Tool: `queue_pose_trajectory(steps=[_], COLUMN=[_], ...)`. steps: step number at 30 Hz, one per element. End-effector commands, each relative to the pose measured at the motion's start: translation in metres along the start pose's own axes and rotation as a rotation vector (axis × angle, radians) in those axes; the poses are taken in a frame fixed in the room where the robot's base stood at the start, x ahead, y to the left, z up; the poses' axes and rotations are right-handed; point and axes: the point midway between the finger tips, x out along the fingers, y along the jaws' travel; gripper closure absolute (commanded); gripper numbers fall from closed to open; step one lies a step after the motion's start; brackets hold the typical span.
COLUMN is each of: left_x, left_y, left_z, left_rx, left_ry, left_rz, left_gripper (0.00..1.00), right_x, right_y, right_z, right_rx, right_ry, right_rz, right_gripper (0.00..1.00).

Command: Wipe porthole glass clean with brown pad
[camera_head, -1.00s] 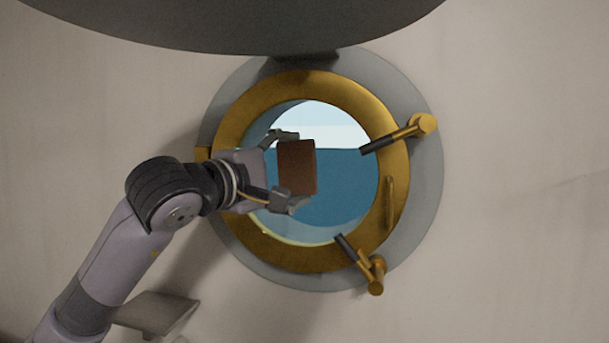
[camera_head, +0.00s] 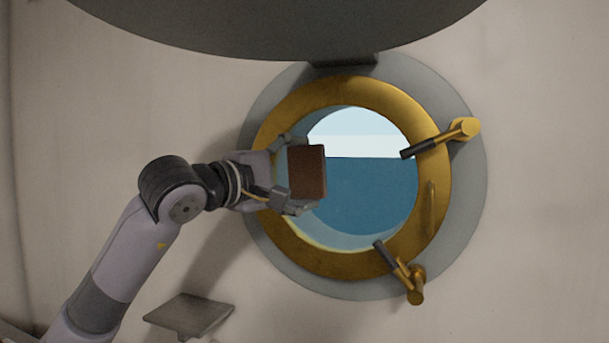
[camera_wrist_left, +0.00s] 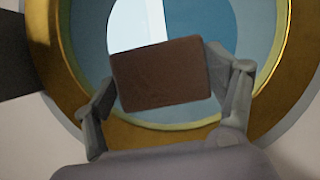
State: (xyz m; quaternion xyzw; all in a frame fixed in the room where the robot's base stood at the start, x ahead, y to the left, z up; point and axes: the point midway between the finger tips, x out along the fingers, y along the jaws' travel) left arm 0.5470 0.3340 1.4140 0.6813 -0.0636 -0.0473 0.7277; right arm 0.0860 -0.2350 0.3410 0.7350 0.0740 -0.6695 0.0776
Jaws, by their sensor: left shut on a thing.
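The brown pad (camera_head: 307,172) is held between the fingers of my left gripper (camera_head: 294,176), which is shut on it. In the head view the pad covers the left part of the porthole glass (camera_head: 370,190). The left wrist view shows the pad (camera_wrist_left: 161,75) between both fingers, over the lower part of the glass (camera_wrist_left: 200,40). I cannot tell whether the pad touches the glass. Pale sky and blue sea show through the pane. A brass ring (camera_head: 432,235) frames it. My right gripper is not in view.
Two brass latches with dark handles stick out at the ring's right side, one upper (camera_head: 463,128) and one lower (camera_head: 415,290). A small grey shelf (camera_head: 190,314) juts from the wall at lower left. A large dark rounded shape (camera_head: 280,25) hangs across the top.

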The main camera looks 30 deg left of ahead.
Motion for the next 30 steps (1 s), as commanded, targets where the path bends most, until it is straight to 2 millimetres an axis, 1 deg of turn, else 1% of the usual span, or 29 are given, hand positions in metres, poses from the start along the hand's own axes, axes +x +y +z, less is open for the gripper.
queue_pose_trajectory(steps=[5,21,25,30], left_x=[-0.002,-0.05,-0.055,-0.056], left_y=[0.0,0.001,0.0,0.0], left_z=[0.0,0.021,0.023,0.023], left_rx=[0.0,0.002,0.001,0.0], left_ry=[0.002,0.001,0.0,0.0], left_rz=[0.002,0.003,0.001,0.001], left_gripper=[0.44,0.44,0.44,0.44], right_x=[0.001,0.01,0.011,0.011], right_y=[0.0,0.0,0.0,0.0], right_z=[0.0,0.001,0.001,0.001], right_rx=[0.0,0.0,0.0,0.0], right_ry=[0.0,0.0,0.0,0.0], right_rz=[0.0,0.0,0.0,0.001], right_gripper=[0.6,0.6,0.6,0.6])
